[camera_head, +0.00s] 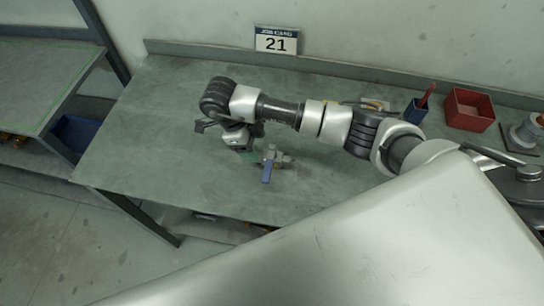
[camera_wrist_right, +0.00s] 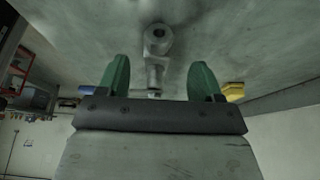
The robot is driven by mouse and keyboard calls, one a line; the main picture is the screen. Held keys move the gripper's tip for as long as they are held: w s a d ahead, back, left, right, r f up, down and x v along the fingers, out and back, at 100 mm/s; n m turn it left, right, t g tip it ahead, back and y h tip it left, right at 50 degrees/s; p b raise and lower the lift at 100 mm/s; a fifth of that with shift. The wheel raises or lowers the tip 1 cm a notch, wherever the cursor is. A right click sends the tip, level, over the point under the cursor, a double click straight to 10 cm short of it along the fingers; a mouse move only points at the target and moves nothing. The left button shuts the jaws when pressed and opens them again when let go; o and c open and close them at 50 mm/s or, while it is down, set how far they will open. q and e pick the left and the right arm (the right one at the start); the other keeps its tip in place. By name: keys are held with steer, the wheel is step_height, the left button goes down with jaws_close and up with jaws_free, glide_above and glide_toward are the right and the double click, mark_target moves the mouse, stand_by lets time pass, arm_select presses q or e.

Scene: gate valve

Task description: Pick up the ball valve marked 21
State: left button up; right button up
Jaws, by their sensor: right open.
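A metal ball valve (camera_head: 273,157) with a blue lever handle (camera_head: 266,173) lies on the workbench (camera_head: 150,130) near its front edge. I cannot read any mark on it. My right gripper (camera_head: 248,154) is just left of the valve in the head view, low over the bench. In the right wrist view my right gripper (camera_wrist_right: 158,80) is open, its green fingers apart and empty. A grey metal fitting with a round bored end (camera_wrist_right: 158,40) shows between and beyond the fingers. My left gripper is not in view.
A job card reading 21 (camera_head: 276,41) stands at the back edge. A red bin (camera_head: 469,110), a blue cup (camera_head: 416,111) with a red tool and a flanged part (camera_head: 525,133) stand at the right. The bench's left side is clear.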

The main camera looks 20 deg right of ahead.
mark_target(263, 154)
steer(key=x, duration=0.1)
steer(key=p+x, duration=0.1)
steer(key=x, duration=0.1)
steer(key=shift+s+d+f+p, duration=0.1)
steer(key=shift+s+d+p, duration=0.1)
steer(key=shift+s+p, duration=0.15)
steer(key=shift+s+d+f, duration=0.1)
steer(key=shift+f, duration=0.3)
steer(key=shift+c, duration=0.2)
jaws_close()
